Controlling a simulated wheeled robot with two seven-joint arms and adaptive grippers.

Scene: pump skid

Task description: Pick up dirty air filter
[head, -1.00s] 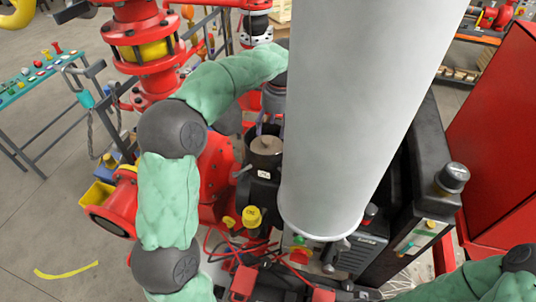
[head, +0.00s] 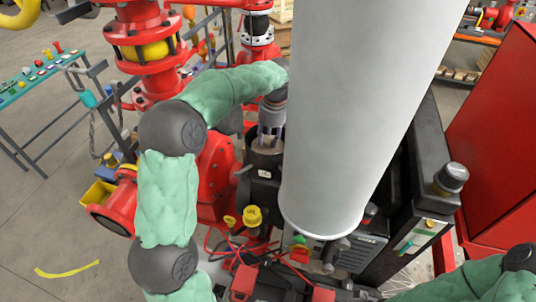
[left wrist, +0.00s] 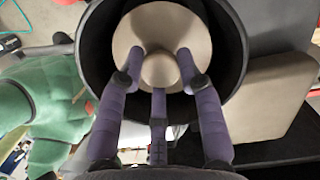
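The dirty air filter (head: 267,148) is a tan, round piece in a dark cylindrical housing (head: 264,178) near the middle of the head view. In the left wrist view its tan disc (left wrist: 188,32) has a raised round knob (left wrist: 160,71) at the centre, and the black housing rim (left wrist: 240,45) surrounds it. My left gripper (head: 269,139) points down over it. Its purple fingers (left wrist: 160,62) are spread around the knob, two on the far side and one on the near side. I cannot tell whether they touch it. My right gripper is out of view.
A large pale column (head: 345,110) hides much of the skid's centre. Red pipework (head: 215,170) stands left of the housing, with a yellow cap (head: 252,216) and loose red cables below. A red cabinet (head: 495,140) stands at the right.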

